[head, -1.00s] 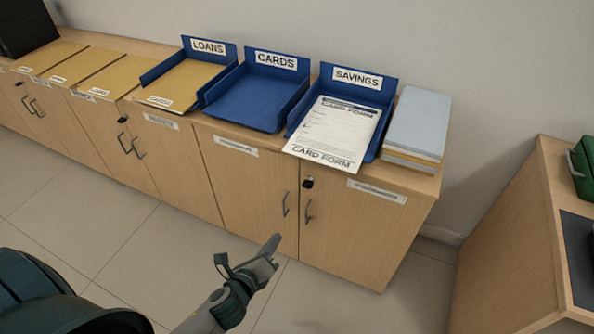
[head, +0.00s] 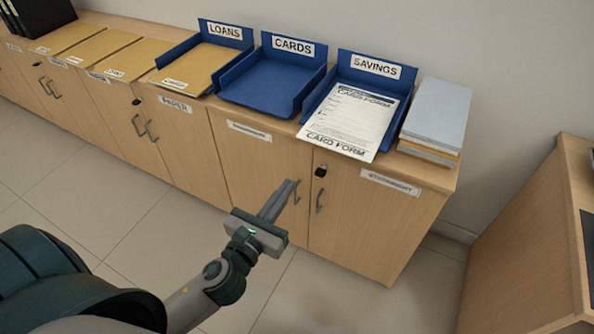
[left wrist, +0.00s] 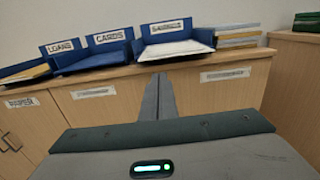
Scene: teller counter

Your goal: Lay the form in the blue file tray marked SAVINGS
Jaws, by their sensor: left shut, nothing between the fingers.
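The white card form (head: 352,120) lies in the blue SAVINGS tray (head: 390,88), its front end sticking out past the tray's open front. Its lower edge reads CARD FORM. In the left wrist view the form (left wrist: 175,50) shows edge-on in the SAVINGS tray (left wrist: 205,37). My left gripper (head: 289,187) is shut and empty, in front of the cabinet doors, below and apart from the form. Its closed fingers (left wrist: 158,82) also show in the left wrist view. My right gripper is not in view.
The blue CARDS tray (head: 265,90) is empty. The LOANS tray (head: 205,72) holds a tan folder. A stack of folders or paper (head: 436,112) stands right of SAVINGS. Tan folders (head: 100,50) lie at left. Another wooden unit (head: 530,250) stands at right; floor between is clear.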

